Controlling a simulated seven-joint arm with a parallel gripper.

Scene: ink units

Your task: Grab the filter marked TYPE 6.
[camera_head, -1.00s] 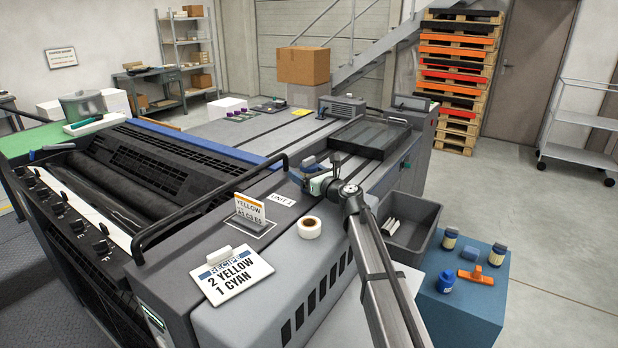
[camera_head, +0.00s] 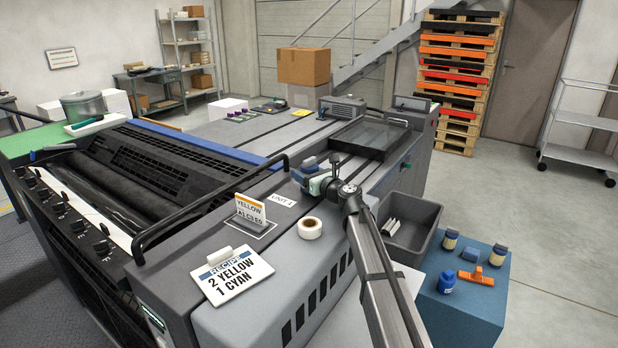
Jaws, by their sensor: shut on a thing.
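My gripper (camera_head: 312,179) is over the press top, just right of the UNIT 1 label (camera_head: 284,200). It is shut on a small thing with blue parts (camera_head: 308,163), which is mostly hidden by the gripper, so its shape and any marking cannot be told. No TYPE 6 mark is readable in this view.
The cabinet also holds a blue block (camera_head: 471,253), a blue bottle (camera_head: 447,283) and an orange tool (camera_head: 477,276). A grey bin (camera_head: 428,243) with white pieces stands beside it.

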